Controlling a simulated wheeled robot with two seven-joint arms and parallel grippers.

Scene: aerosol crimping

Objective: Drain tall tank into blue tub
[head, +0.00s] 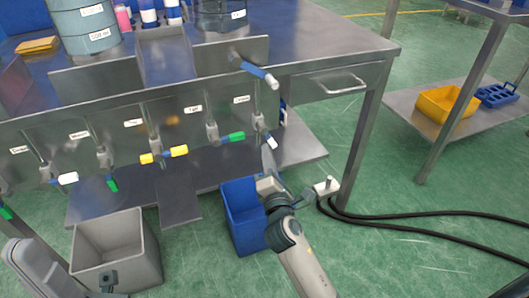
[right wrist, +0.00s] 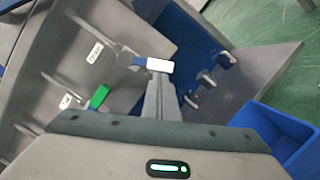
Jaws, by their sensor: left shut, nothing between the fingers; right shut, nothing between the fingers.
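The blue tub (head: 236,222) stands on the floor below the right end of the bench's valve row; its corner shows in the right wrist view (right wrist: 275,128). Two grey-blue tanks stand at the back, one at left (head: 87,22) and one further right (head: 210,18); which is the tall tank I cannot tell. A white-tipped blue valve handle (head: 271,142) hangs above the tub. My right gripper (head: 267,153) is shut and empty, its tips at or just below that handle's white end (right wrist: 160,65); contact is unclear.
Other valves have green (head: 237,137), yellow (head: 179,151) and white (head: 68,178) handles. Another white-tipped blue handle (head: 258,72) sticks out above. A grey bin (head: 115,270) stands left. Black hoses (head: 420,229) cross the floor at right.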

